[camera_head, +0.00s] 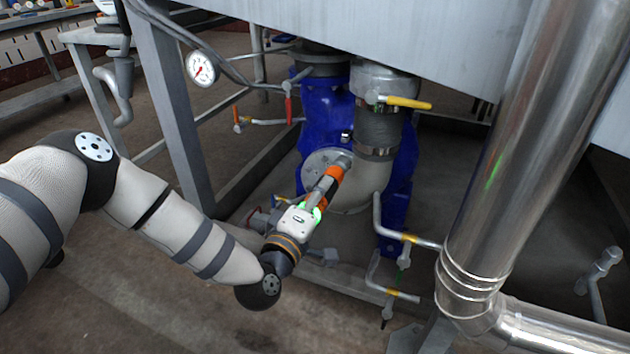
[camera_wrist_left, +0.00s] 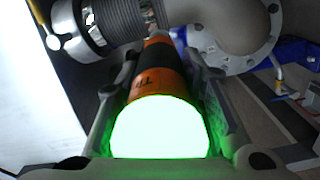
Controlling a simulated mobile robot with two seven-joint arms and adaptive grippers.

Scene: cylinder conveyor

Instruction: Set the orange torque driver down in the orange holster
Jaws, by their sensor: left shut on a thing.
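The orange torque driver (camera_head: 333,174) is an orange and dark cylinder with a grey front end. My left gripper (camera_head: 320,192) is shut on it, with the driver pointing away toward the blue pump and its round grey flange. In the left wrist view the driver (camera_wrist_left: 158,82) lies between the two fingers, its rear end glowing bright white with a green rim. I cannot tell whether the driver's tip touches the pipework behind it. I cannot make out an orange holster in either view. My right gripper is not in view.
A blue pump (camera_head: 322,108) with a grey elbow pipe (camera_head: 372,182) stands close behind the driver. A yellow-handled valve (camera_head: 405,102), a pressure gauge (camera_head: 201,68) and a large steel pipe (camera_head: 530,130) surround it. The floor at front left is open.

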